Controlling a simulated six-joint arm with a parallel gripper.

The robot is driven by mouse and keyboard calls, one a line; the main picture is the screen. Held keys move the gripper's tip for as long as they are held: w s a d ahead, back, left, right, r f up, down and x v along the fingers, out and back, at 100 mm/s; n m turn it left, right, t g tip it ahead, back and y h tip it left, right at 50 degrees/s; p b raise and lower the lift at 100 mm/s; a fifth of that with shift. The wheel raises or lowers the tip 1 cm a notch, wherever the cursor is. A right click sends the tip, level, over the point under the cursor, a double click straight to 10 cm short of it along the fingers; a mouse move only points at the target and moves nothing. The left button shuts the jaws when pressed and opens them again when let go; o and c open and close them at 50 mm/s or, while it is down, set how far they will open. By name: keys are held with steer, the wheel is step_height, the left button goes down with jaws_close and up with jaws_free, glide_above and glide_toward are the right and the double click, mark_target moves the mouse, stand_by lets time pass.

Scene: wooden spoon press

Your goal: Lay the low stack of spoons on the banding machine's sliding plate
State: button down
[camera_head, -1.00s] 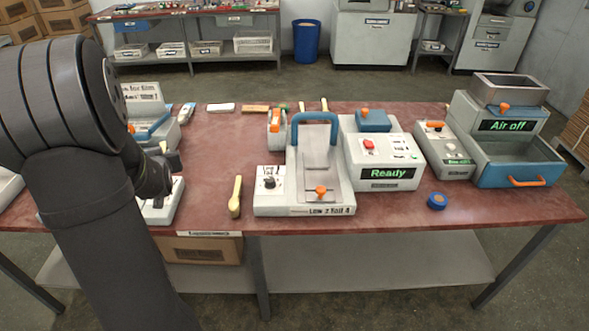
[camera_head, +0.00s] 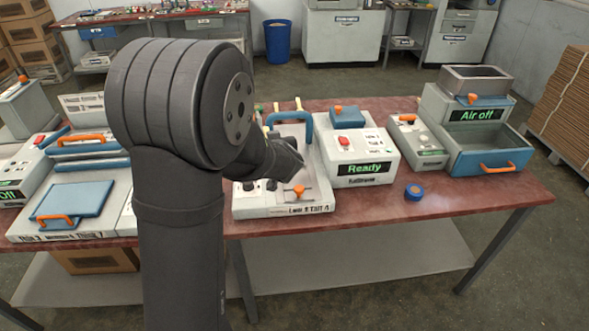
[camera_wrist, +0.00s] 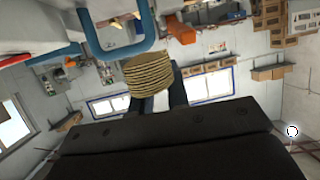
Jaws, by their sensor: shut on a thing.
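My gripper (camera_wrist: 155,98) is shut on a short stack of pale wooden spoons (camera_wrist: 150,80), whose rounded ends show layered between the dark fingers in the wrist view. In the head view, my wrist is over the left side of a white machine (camera_head: 262,207) with a blue arch (camera_head: 308,127), which looks like the banding machine. My arm hides the fingers and held stack there. The machine's grey sliding plate (camera_head: 317,190), with an orange knob, is partly behind my wrist. The blue arch also shows near the stack in the wrist view (camera_wrist: 148,25). Contact between stack and plate cannot be seen.
A white box reading "Ready" (camera_head: 362,182) stands close right of the machine. Further right are a small white unit (camera_head: 418,150) and a blue-trayed machine reading "Air off" (camera_head: 480,160). A blue roll (camera_head: 414,193) lies near the front edge. Blue-lidded equipment (camera_head: 72,200) fills the left.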

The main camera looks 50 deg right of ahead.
steer(key=s+d+f+m+g+h, duration=0.1)
steer(key=s+d, duration=0.2)
steer(key=s, duration=0.4)
steer(key=s+d, duration=0.4)
steer(key=s, duration=0.4)
steer(key=w+f, duration=0.2)
steer(key=w, duration=0.1)
steer(key=w+f, duration=0.2)
steer(key=w, duration=0.2)
steer(key=w+f, duration=0.3)
steer(key=w, duration=0.1)
steer(key=shift+w+d+f, duration=0.1)
steer(key=shift+w, duration=0.15)
steer(key=shift+f, duration=2)
steer(key=shift+f, duration=0.2)
steer(key=c, duration=1.4)
jaws_free()
steer(key=shift+r, duration=0.1)
